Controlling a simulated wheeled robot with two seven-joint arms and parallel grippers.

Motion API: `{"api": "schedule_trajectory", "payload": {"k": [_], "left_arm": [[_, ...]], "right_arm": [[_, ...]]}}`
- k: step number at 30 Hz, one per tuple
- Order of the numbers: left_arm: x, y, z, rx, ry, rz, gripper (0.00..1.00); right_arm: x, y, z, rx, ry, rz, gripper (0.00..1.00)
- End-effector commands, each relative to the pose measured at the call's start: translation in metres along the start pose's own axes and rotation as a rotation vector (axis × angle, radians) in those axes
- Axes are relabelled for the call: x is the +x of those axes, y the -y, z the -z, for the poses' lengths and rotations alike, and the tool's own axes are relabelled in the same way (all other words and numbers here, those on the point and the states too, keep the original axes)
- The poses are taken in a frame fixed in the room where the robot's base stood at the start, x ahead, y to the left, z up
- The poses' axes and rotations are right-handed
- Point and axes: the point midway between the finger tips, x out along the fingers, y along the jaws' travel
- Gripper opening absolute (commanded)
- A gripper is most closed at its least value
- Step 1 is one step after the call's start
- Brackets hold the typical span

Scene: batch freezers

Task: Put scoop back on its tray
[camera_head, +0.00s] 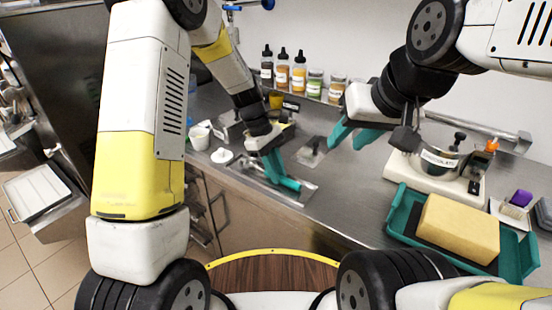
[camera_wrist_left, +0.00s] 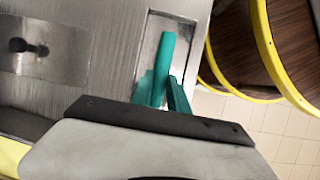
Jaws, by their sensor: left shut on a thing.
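The scoop (camera_head: 291,184) shows as a teal handle low over a shallow metal tray (camera_head: 308,190) near the counter's front edge. My left gripper (camera_head: 275,178) is shut on this handle, its teal fingers pointing down. In the left wrist view the scoop handle (camera_wrist_left: 165,52) sticks out past the fingers of my left gripper (camera_wrist_left: 165,95), over the tray (camera_wrist_left: 181,19). The scoop's head is hidden or too small to make out. I cannot tell whether the scoop touches the tray. My right gripper (camera_head: 345,147) is open and empty above the counter, with its teal fingers apart.
A metal plate with a black knob (camera_head: 314,148) lies just behind the tray. A white cup (camera_head: 199,137) and white lid (camera_head: 222,156) are at left. Bottles (camera_head: 283,75) line the wall. A scale with a pot (camera_head: 438,160) and a teal tray (camera_head: 400,212) with a yellow block (camera_head: 458,228) stand at right.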

Motion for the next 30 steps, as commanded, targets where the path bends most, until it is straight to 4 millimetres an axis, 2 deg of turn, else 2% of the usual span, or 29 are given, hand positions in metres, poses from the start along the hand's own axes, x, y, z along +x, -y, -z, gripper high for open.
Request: {"api": "schedule_trajectory", "payload": {"k": [4, 5, 8, 20, 23, 30], "left_arm": [[0.003, 0.000, 0.001, 0.000, 0.000, 0.000, 0.00], [0.003, 0.000, 0.001, 0.000, 0.000, 0.000, 0.22], [0.003, 0.000, 0.001, 0.000, 0.000, 0.000, 0.41], [-0.003, 0.000, 0.000, 0.001, -0.001, -0.001, 0.42], [-0.016, -0.001, 0.000, 0.002, -0.002, -0.004, 0.42], [-0.068, -0.001, 0.001, 0.000, -0.003, -0.005, 0.42]], "right_arm": [[0.000, 0.000, 0.000, 0.000, 0.000, 0.000, 0.36], [0.000, 0.000, 0.000, 0.000, 0.000, 0.000, 0.36], [0.000, 0.000, 0.000, 0.000, 0.000, 0.000, 0.36], [0.000, 0.000, 0.000, 0.000, 0.000, 0.000, 0.36], [0.000, 0.000, 0.000, 0.000, 0.000, 0.000, 0.36], [0.000, 0.000, 0.000, 0.000, 0.000, 0.000, 0.36]]}}
